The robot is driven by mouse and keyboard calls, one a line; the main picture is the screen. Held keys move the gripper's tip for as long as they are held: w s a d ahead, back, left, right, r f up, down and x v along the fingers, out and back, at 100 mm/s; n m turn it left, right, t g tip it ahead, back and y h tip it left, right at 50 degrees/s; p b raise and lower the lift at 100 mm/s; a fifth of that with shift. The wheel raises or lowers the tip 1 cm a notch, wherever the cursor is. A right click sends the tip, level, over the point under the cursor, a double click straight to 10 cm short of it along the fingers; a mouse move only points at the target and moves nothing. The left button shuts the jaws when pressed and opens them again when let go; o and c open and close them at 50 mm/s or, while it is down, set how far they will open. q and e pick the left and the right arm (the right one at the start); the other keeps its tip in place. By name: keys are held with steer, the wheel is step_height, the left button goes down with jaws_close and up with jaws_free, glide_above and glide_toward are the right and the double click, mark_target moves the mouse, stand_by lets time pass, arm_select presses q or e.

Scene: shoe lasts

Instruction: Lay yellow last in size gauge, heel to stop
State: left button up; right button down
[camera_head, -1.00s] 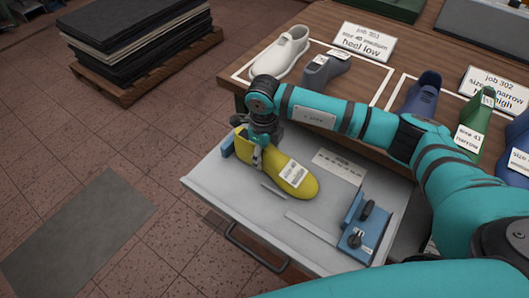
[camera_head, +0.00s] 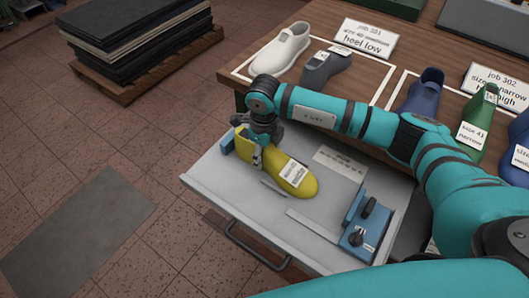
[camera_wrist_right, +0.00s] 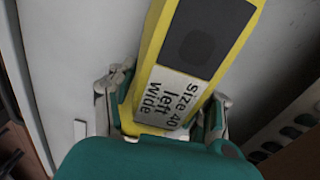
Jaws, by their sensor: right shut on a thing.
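In the right wrist view my fingers (camera_wrist_right: 163,105) stand on both sides of the yellow last (camera_wrist_right: 152,60), whose label reads size 40 left wide. A blue block with black knobs (camera_head: 357,218) sits beyond the toe. My left gripper is not in view.
A pallet of dark sheets (camera_head: 140,40) stands at the back left.

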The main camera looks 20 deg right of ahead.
steer(key=shift+c, duration=2.3)
jaws_free()
step_height(320, 180, up, 12)
steer(key=shift+a+r, duration=0.1)
steer(key=shift+s, duration=0.1)
